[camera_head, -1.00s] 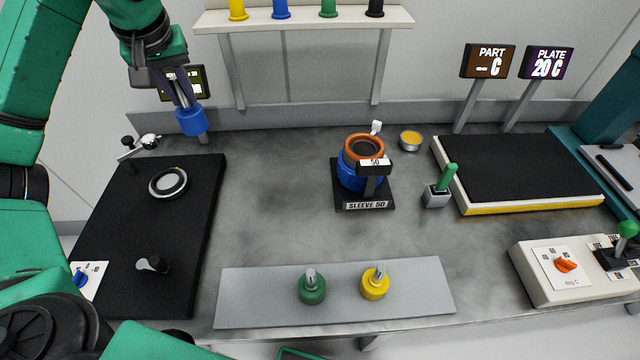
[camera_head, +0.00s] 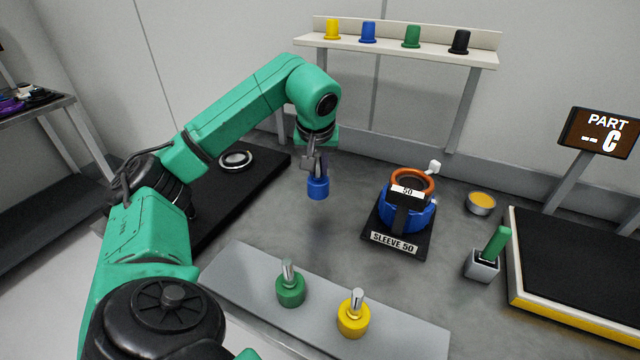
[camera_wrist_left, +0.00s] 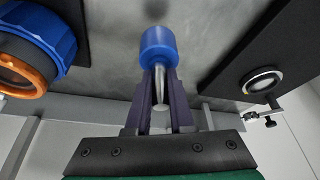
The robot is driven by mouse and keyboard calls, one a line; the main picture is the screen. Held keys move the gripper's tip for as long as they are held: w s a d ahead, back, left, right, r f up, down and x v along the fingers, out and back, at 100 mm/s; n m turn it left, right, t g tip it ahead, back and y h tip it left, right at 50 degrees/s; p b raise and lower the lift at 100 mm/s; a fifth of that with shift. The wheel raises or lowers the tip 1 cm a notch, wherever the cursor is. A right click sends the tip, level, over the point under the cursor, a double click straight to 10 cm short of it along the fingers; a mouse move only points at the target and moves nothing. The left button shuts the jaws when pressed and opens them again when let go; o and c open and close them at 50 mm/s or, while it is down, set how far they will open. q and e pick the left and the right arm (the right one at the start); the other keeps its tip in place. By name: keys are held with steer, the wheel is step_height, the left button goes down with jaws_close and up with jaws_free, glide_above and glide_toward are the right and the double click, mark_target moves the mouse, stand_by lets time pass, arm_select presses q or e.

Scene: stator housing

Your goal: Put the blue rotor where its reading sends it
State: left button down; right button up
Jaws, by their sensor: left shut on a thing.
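My left gripper (camera_head: 316,168) is shut on the shaft of the blue rotor (camera_head: 318,188) and holds it above the bench, blue body down. The rotor also shows in the left wrist view (camera_wrist_left: 159,46), between the dark fingers (camera_wrist_left: 160,90). They hang between the black mat and the blue stator housing (camera_head: 422,217), apart from both. The housing has an orange ring (camera_head: 412,181) on top and sits on a stand labelled SLEEVE 50 (camera_head: 394,242). A green rotor (camera_head: 290,290) and a yellow rotor (camera_head: 353,317) stand on the grey strip. My right gripper is out of view.
A black mat (camera_head: 215,200) with a round ring (camera_head: 236,160) lies left. A PART display (camera_head: 600,132) reads "-- C" beside a black plate (camera_head: 580,265) at right. A green-handled tool (camera_head: 494,245) and a small tin (camera_head: 481,203) stand between. Coloured caps line the shelf (camera_head: 400,48).

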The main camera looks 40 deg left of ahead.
mark_target(318, 181)
arm_select(q)
step_height(318, 181, down, 6)
steer(key=shift+a+r, duration=0.1)
steer(key=shift+r, duration=0.05)
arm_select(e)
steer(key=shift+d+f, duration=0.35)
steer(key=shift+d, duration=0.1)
arm_select(q)
steer(key=shift+b, duration=0.3)
steer(key=c, duration=0.8)
jaws_free()
steer(key=shift+r, duration=0.15)
steer(key=p+v, duration=0.1)
steer(key=v, duration=1)
steer(key=shift+s+d+r+p, duration=0.2)
steer(key=shift+d+r+p, duration=0.1)
steer(key=shift+p, duration=0.1)
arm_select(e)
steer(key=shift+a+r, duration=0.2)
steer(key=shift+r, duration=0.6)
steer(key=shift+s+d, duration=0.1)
